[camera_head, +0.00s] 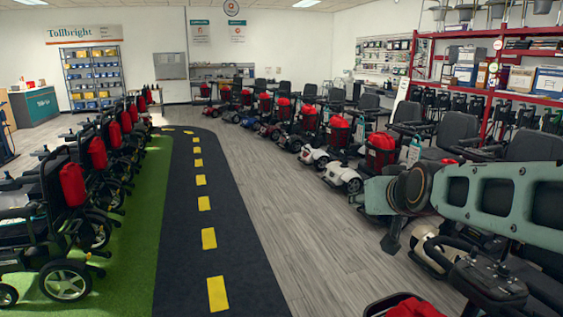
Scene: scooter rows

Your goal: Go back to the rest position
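My arm crosses the right side of the head view, with a grey-green link running in from the right edge to a round dark joint. My gripper cannot be made out in this view, so whether it is open or shut, and whether it holds anything, does not show. The arm hides parts of the scooters behind it.
Mobility scooters (381,153) with red tubs line the right. Power wheelchairs (65,265) with red packs stand on green turf at left. A dark lane (190,230) with yellow dashes runs clear between them. Red shelving (490,95) stands at right, a counter (38,106) far left.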

